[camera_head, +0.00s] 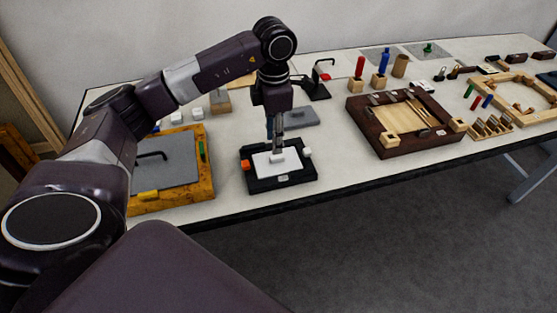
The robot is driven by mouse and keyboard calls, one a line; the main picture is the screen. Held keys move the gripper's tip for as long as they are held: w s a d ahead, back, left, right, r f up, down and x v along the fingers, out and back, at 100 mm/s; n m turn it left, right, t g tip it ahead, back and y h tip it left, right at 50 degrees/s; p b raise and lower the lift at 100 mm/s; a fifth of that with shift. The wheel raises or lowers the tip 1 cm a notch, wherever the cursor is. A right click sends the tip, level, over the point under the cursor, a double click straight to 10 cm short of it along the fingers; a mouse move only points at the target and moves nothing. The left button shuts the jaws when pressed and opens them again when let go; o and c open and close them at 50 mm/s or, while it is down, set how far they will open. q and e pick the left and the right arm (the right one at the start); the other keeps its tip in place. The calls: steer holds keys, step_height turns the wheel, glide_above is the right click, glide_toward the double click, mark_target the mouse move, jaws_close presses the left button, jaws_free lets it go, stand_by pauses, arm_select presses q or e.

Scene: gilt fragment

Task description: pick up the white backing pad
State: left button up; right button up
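A black tray (284,181) stands near the table's front edge, left of the middle. A flat white sheet (262,168) lies in it, with a small white block-like piece (277,156) on or just above the sheet. I cannot tell which of these white pieces is the backing pad. My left gripper (277,148) points straight down over the tray, its fingertips at the small white piece. The fingers look close together, but whether they grip it is too small to tell. My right gripper is out of view.
A yellow-framed grey board (170,165) lies left of the tray. A grey slab (301,116) and a black stand (316,90) are behind it. A dark wooden frame (385,145) lies to the right. Small white blocks (197,113) sit at the back left.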

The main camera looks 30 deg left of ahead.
mark_target(277, 156)
arm_select(q)
steer(key=f, duration=0.2)
steer(key=f+p, duration=0.2)
steer(key=f, duration=0.1)
steer(key=shift+w+d+f, duration=0.1)
steer(key=shift+w+f, duration=0.2)
steer(key=shift+w, duration=0.05)
steer(key=shift+f, duration=0.35)
steer(key=shift+c, duration=0.4)
jaws_close()
